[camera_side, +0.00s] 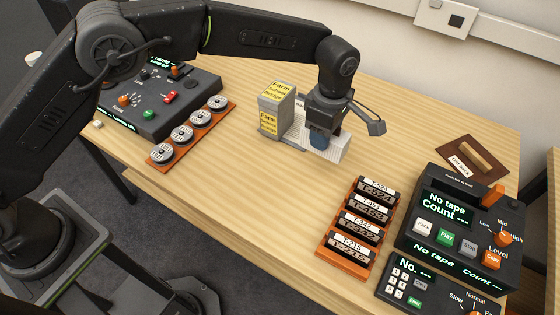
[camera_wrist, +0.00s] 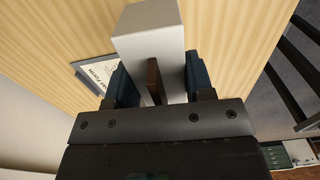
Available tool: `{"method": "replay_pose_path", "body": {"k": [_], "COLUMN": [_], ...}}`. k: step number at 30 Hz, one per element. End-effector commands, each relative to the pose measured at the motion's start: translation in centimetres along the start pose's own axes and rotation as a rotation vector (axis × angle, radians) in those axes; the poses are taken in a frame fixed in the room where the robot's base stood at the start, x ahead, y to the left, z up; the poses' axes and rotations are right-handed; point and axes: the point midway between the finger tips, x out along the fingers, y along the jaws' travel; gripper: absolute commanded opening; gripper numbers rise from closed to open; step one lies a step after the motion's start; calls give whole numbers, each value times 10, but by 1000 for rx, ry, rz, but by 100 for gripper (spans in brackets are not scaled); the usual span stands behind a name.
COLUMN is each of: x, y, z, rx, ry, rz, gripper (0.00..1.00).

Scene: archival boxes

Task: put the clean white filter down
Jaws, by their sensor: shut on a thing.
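The white filter shows as a white block in the wrist view (camera_wrist: 150,28) and in the side view (camera_side: 336,151). My gripper (camera_side: 321,139) points down at it, with blue fingers on either side in the wrist view (camera_wrist: 156,66). It is shut on the filter. A narrow brown piece (camera_wrist: 153,78) shows between the fingers. The filter is close beside the grey box (camera_side: 271,122) with yellow "Farm School Bridge" labels. My gripper hides part of the filter, and I cannot tell whether its underside touches the table.
An orange rack (camera_side: 345,264) of labelled tapes and a black "No tape" console (camera_side: 462,232) stand at the right. An orange strip with round reels (camera_side: 195,134) and a dark control panel (camera_side: 160,100) are at the left. The wooden table (camera_side: 250,190) is clear in front of the filter.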

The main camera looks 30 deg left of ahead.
Motion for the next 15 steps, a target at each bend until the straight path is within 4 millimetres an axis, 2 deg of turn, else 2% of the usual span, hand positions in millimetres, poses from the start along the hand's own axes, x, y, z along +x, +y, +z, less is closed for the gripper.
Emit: {"method": "replay_pose_path", "body": {"k": [5,11,15], "x": [-6,-14,-17], "y": [0,-15,-38], "z": [-35,-111,-163], "rx": [-10,-21,-28], "ry": [1,0,0], "rz": [-1,0,1], "gripper": [25,25,25]}}
